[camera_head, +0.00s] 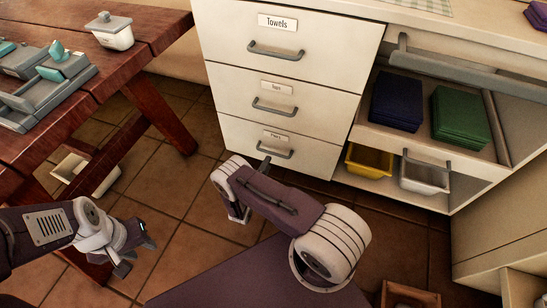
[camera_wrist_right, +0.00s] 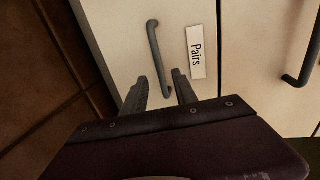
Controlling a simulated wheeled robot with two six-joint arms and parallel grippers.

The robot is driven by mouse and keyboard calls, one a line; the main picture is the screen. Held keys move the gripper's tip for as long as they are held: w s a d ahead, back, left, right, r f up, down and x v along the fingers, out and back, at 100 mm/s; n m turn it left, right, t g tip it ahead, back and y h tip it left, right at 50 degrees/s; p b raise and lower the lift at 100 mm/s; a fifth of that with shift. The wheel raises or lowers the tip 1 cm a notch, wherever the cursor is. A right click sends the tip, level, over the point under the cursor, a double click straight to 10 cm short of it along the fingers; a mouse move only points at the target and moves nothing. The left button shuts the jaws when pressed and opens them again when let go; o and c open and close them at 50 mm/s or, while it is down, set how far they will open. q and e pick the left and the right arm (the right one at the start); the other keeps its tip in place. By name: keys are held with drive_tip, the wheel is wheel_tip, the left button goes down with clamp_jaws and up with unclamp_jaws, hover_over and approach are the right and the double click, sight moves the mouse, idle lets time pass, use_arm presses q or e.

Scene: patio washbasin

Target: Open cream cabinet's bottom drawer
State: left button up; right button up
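The cream cabinet (camera_head: 290,70) stands ahead with three stacked drawers. Its bottom drawer (camera_head: 240,136) looks flush with the front. The bottom drawer's grey bar handle (camera_head: 276,152) also shows in the right wrist view (camera_wrist_right: 152,42), beside a label reading "Pairs". My right gripper (camera_wrist_right: 160,78) is open, with its two fingers either side of the handle's near end; contact cannot be told. In the head view my right arm hides most of this gripper. My left gripper (camera_head: 139,256) is open and empty above the tiled floor, away from the cabinet.
A red-brown wooden table (camera_head: 135,50) with grey trays stands at left, its legs near my left arm. Right of the drawers, open shelves hold a blue stack (camera_head: 397,100), a green stack (camera_head: 462,118) and a yellow bin (camera_head: 369,161). Tiled floor (camera_head: 190,190) before the drawers is mostly clear.

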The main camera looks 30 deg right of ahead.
sight(273, 153)
drive_tip(key=b+x, duration=0.4)
drive_tip(key=x, duration=0.3)
drive_tip(key=shift+w+d+f, duration=0.15)
drive_tip(key=shift+d+f, duration=0.1)
drive_tip(key=shift+d, duration=0.05)
drive_tip(key=shift+w+d+r, duration=0.1)
drive_tip(key=shift+w+d, duration=0.1)
clamp_jaws()
idle(0.8)
